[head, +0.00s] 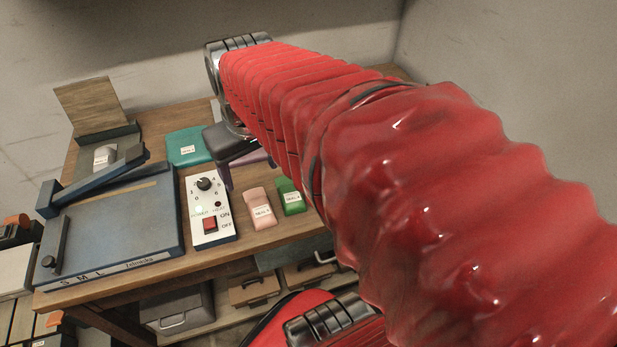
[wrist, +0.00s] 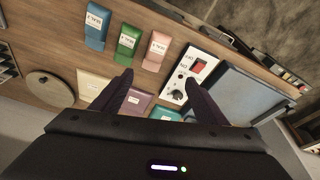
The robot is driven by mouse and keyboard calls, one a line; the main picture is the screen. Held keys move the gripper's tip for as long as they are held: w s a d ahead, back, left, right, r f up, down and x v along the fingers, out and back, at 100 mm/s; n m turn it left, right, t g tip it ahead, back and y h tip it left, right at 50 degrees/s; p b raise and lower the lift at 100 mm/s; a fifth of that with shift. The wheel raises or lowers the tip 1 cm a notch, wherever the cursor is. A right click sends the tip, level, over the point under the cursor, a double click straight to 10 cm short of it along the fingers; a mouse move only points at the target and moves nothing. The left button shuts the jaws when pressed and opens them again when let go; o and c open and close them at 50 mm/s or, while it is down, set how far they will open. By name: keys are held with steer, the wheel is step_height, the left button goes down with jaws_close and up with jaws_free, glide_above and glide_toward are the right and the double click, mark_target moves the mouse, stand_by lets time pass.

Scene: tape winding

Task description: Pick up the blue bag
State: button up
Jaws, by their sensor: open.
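The blue bag (wrist: 97,25) has a white label and lies on the wooden table at the top left of the wrist view, beyond the green bag. In the head view my red arm hides it. My gripper (wrist: 158,76) is open and empty, its two dark fingers apart. It is above the table, and the blue bag lies outside the fingers, beyond the left one in the wrist view. In the head view the gripper (head: 248,177) is partly covered by my arm.
The green bag (wrist: 128,42) and pink bag (wrist: 156,48) lie beside the blue bag. A white control box (wrist: 195,72), a blue board (head: 118,232), a purple pack (wrist: 137,102), a teal pack (head: 187,147) and a round disc (wrist: 50,88) are also on the table.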

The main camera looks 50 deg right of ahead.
steer(key=s+d+f+m+g, duration=0.1)
steer(key=s+d+f+m, duration=0.1)
steer(key=d, duration=0.7)
steer(key=s+d+f+m+g+y, duration=0.1)
steer(key=s+d+f+g, duration=0.1)
steer(key=d, duration=0.7)
steer(key=shift+s+m, duration=0.4)
steer(key=shift+s, duration=0.3)
steer(key=shift+d+f, duration=0.1)
step_height(320, 180, down, 8)
steer(key=shift+f, duration=0.2)
steer(key=shift+f, duration=2.6)
